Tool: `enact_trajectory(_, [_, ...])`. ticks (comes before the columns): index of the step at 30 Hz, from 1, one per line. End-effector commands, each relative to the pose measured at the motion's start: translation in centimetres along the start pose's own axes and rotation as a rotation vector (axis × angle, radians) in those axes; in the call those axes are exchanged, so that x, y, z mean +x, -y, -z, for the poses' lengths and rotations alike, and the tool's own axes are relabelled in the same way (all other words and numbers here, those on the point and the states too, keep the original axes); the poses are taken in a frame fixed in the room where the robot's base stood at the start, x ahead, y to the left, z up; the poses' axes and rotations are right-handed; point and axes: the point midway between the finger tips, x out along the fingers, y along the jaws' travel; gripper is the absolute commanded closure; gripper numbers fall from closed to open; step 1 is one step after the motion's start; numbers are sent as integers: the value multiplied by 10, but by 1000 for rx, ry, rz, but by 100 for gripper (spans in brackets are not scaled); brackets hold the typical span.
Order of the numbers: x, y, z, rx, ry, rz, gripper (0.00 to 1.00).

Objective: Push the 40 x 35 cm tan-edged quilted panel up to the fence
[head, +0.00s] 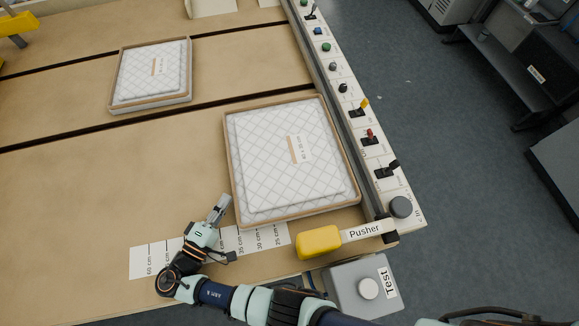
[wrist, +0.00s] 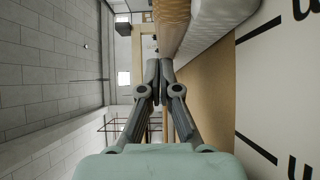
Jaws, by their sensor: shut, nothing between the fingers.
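A large white quilted panel with a tan edge (head: 290,155) lies flat near the right side of the table. A small label on its top is too small to read surely. Its right edge lies close along the grey fence rail (head: 318,75); I cannot tell whether they touch. My gripper (head: 224,203) is shut and empty, low over the table beside the panel's near left corner. In the wrist view the shut fingertips (wrist: 159,72) point along the tabletop, just short of the panel's tan and white side (wrist: 190,35).
A smaller tan-edged quilted panel (head: 151,75) lies at the back left. A printed centimetre scale (head: 165,258) runs along the front. A yellow pusher (head: 319,242) and a grey Test box (head: 362,288) stand at front right. Switches line the strip (head: 350,100) beyond the fence.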

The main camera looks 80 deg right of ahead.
Motion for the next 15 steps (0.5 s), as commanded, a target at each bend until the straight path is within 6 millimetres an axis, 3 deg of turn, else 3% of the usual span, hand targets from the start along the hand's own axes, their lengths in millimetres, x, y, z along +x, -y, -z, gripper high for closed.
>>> enact_trajectory(6, [-2, -64, 5, 6, -5, 2, 100])
enact_trajectory(15, [18, -63, -77, 0, -8, 0, 100])
